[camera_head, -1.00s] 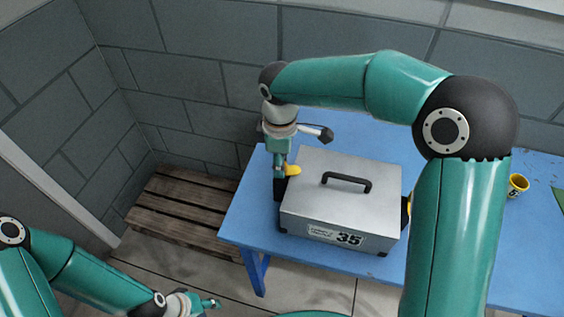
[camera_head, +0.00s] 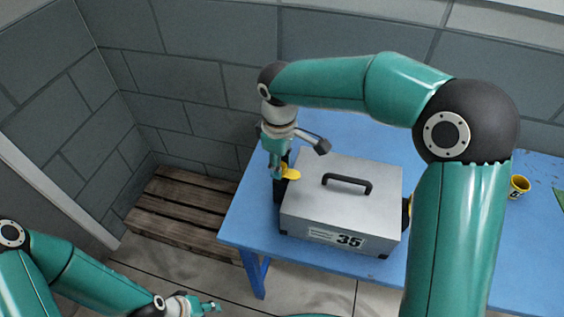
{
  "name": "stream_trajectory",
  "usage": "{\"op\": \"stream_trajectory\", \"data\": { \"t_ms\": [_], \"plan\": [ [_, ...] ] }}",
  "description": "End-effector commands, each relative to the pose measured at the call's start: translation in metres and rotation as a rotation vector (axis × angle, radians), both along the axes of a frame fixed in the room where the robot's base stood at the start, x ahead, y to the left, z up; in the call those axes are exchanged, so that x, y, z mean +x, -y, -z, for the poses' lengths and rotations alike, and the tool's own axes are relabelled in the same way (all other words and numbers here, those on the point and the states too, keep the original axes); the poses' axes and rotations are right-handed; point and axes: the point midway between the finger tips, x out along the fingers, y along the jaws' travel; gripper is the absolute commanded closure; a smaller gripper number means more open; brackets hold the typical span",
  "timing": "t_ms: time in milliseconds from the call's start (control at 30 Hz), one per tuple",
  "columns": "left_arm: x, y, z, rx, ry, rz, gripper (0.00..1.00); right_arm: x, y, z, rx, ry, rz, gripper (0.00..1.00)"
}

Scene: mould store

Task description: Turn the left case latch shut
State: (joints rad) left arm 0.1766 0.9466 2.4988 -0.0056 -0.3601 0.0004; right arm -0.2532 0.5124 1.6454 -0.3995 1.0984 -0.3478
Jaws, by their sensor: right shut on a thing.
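The silver case (camera_head: 315,203), with a black handle and a label reading 35, sits closed on the blue table. Its left latch (camera_head: 291,174) is a yellow tab at the left side of the case. My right gripper (camera_head: 281,172) points down there and is shut on the left latch; the fingertips are partly hidden. Another yellow latch (camera_head: 407,208) shows at the case's right side, mostly hidden by my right arm. My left gripper (camera_head: 207,306) is low at the lower left, away from the case, too small to tell open or shut.
The blue table (camera_head: 250,215) has free room left of and behind the case. A yellow cup (camera_head: 519,187) stands at the right, by a green item (camera_head: 559,197). A wooden pallet (camera_head: 185,208) lies on the floor left of the table, near the grey block wall.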

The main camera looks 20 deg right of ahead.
Motion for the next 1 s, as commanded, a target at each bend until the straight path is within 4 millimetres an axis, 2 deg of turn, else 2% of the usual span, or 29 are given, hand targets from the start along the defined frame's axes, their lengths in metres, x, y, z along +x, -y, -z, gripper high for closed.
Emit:
{"op": "stream_trajectory", "data": {
  "t_ms": [33,67,200,500,667,767,1000],
  "plan": [
    [0.0,0.0,0.0,0.0,0.0,0.0,0.6,-0.002,0.0,0.002,-0.002,-0.01,0.001,1.0],
    [0.0,0.0,0.0,0.0,0.0,0.0,0.6,-0.002,0.0,0.002,-0.002,-0.01,0.0,0.65],
    [0.0,0.0,0.0,0.0,0.0,0.0,0.6,-0.002,0.0,0.001,-0.001,-0.008,0.0,0.43],
    [0.0,0.0,0.0,0.0,0.0,0.0,0.6,-0.001,0.0,0.0,0.0,-0.003,-0.001,0.43],
    [0.0,0.0,-0.001,0.0,0.0,0.0,0.6,0.0,-0.001,-0.011,0.001,0.001,-0.002,0.43],
    [0.0,0.0,-0.001,0.0,0.0,0.0,0.6,0.0,-0.001,-0.025,0.001,0.002,-0.001,0.43],
    [0.0,0.0,-0.001,0.0,0.0,0.0,0.6,-0.001,-0.002,-0.073,0.001,0.001,-0.001,0.43]
  ]
}}
